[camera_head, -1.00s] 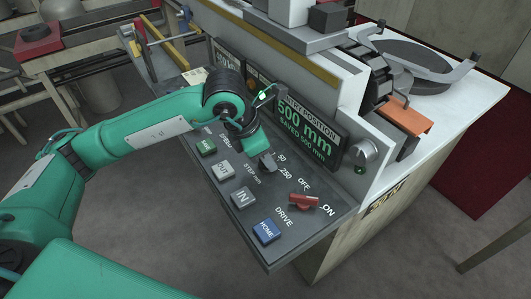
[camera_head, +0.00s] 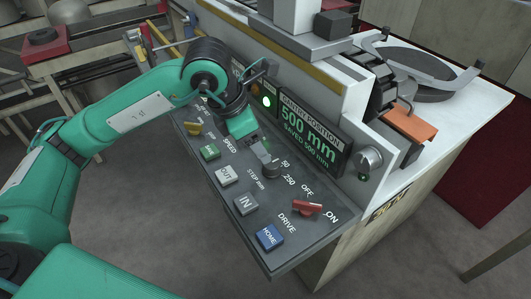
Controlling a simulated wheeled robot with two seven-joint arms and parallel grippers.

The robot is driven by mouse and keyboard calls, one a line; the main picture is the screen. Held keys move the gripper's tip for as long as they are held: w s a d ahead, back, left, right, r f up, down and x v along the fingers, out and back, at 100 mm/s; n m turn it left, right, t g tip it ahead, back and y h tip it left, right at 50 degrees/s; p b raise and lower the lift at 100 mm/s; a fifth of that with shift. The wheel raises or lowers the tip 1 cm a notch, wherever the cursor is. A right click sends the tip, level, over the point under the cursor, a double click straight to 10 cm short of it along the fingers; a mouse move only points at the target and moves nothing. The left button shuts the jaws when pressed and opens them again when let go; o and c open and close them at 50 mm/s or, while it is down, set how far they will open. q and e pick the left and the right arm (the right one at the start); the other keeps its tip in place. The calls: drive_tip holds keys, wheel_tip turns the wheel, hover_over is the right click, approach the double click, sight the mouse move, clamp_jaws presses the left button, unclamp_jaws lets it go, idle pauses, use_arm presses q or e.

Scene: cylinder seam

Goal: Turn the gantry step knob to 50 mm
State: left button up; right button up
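The grey STEP mm knob (camera_head: 271,168) is on the sloped control panel, beside the printed marks 50 and 250. Its pointer is too small to read surely. My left gripper (camera_head: 256,144) is just above and left of the knob, pointing down at the panel. Its fingertips are small and dark, partly hidden by its green body, so I cannot tell whether it is open or whether it touches the knob. The display (camera_head: 310,135) reads gantry position 500 mm, saved 500 mm. My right gripper is not in view.
The display housing rises behind. A silver knob (camera_head: 368,160) sits right of the display.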

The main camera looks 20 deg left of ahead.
use_arm(q)
drive_tip(key=v, duration=0.6)
drive_tip(key=shift+r, duration=0.2)
drive_tip(key=shift+a, duration=0.1)
